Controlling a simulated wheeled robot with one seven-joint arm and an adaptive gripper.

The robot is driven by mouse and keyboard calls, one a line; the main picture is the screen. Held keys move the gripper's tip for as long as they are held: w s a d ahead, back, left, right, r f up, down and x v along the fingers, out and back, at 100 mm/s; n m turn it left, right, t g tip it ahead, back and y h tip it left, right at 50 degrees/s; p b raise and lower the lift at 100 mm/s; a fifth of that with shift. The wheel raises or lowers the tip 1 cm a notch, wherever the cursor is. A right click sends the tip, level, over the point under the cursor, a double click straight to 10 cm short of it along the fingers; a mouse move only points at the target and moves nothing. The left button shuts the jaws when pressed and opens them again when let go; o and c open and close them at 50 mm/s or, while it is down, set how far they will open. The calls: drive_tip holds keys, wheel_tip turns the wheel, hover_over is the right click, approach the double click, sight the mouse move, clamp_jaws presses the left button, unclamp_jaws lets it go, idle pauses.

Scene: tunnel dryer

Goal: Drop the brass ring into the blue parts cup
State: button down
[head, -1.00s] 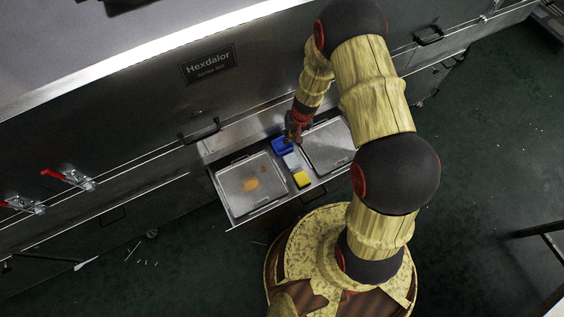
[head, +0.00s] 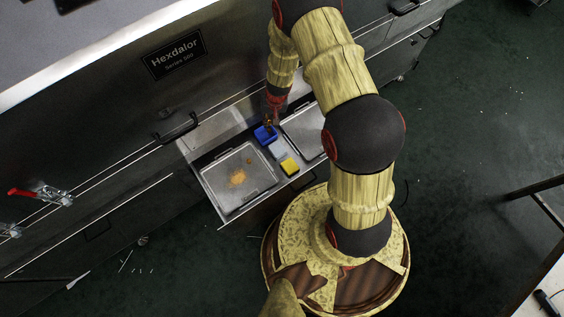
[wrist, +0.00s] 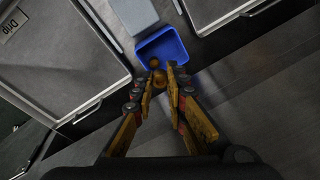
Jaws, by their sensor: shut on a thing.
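The blue parts cup (head: 265,137) sits in the open drawer, between two metal lidded trays. In the wrist view the blue cup (wrist: 176,47) lies just beyond my fingertips. My gripper (head: 271,120) is over the rear edge of the cup in the head view. In the wrist view my gripper (wrist: 163,76) is shut on a small brass-coloured piece, the brass ring (wrist: 160,78); the fingers partly hide it. Another small rounded brass-coloured spot shows just past the fingertips at the cup's near edge. I cannot tell whether it is part of the ring.
A grey cup (head: 278,151) and a yellow cup (head: 289,166) stand in line with the blue one. The left tray (head: 212,190) has an orange-brown stain on its lid. The right tray (head: 306,138) is partly behind my arm. The dryer's front wall rises behind the drawer.

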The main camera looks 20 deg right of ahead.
drive_tip(key=shift+f, duration=0.55)
drive_tip(key=c, duration=1.7)
unclamp_jaws()
drive_tip(key=shift+r, duration=0.1)
drive_tip(key=r, duration=0.4)
drive_tip(key=s+r, duration=0.1)
drive_tip(key=r, duration=0.2)
drive_tip(key=d+r, duration=0.1)
drive_tip(key=r, duration=0.3)
drive_tip(key=shift+s+d+r, duration=0.1)
drive_tip(key=shift+s+r, duration=0.2)
drive_tip(key=shift+r, duration=0.05)
